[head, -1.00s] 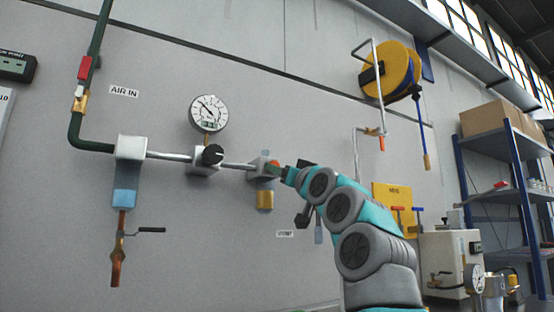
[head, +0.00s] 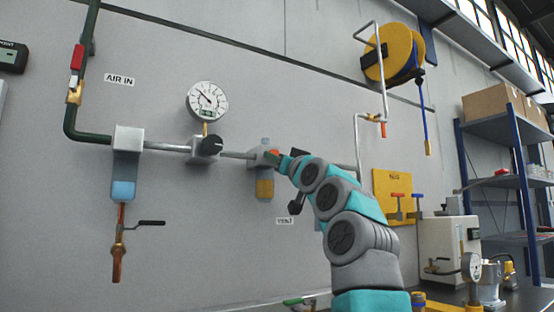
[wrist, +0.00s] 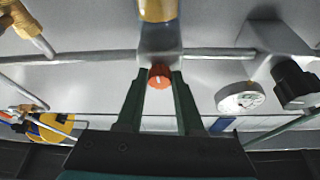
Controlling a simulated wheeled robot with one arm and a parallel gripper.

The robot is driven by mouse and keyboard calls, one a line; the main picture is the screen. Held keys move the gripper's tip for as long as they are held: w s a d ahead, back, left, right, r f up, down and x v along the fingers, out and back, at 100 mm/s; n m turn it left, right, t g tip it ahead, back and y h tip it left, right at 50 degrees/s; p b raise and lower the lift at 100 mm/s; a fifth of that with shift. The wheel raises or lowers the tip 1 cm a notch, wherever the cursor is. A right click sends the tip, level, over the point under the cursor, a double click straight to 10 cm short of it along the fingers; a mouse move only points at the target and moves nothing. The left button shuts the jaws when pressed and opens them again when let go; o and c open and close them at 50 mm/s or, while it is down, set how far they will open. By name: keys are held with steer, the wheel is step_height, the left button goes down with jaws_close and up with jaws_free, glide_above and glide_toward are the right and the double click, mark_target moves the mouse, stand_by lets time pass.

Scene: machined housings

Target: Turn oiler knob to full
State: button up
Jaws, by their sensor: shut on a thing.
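The oiler knob is a small orange-red knob (wrist: 160,80) with a white mark, in the middle of the wrist view. The mark points roughly along the picture's vertical. My gripper (wrist: 160,72) has one dark finger on each side of the knob and is shut on it. The oiler's metal block (wrist: 161,42) and amber bowl (wrist: 157,9) are beyond the knob. In the head view the oiler (head: 265,187) hangs on the pipe right of the regulator, and my gripper (head: 276,157) reaches its front. My fingers and wrist mostly cover the knob there.
A black regulator knob (head: 211,146) and a round gauge (head: 207,101) are left of the oiler. A filter bowl (head: 124,189) with a drain valve hangs further left. A black handle (head: 297,203) is close to my wrist. A yellow panel (head: 391,190) and a shelf rack (head: 520,165) stand right.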

jaws_close()
steer(key=shift+m, duration=0.3)
steer(key=shift+m+t+h, duration=0.3)
steer(key=shift+m+h, duration=0.2)
steer(key=shift+m, duration=0.4)
steer(key=o, duration=0.8)
jaws_free()
steer(key=shift+s, duration=0.1)
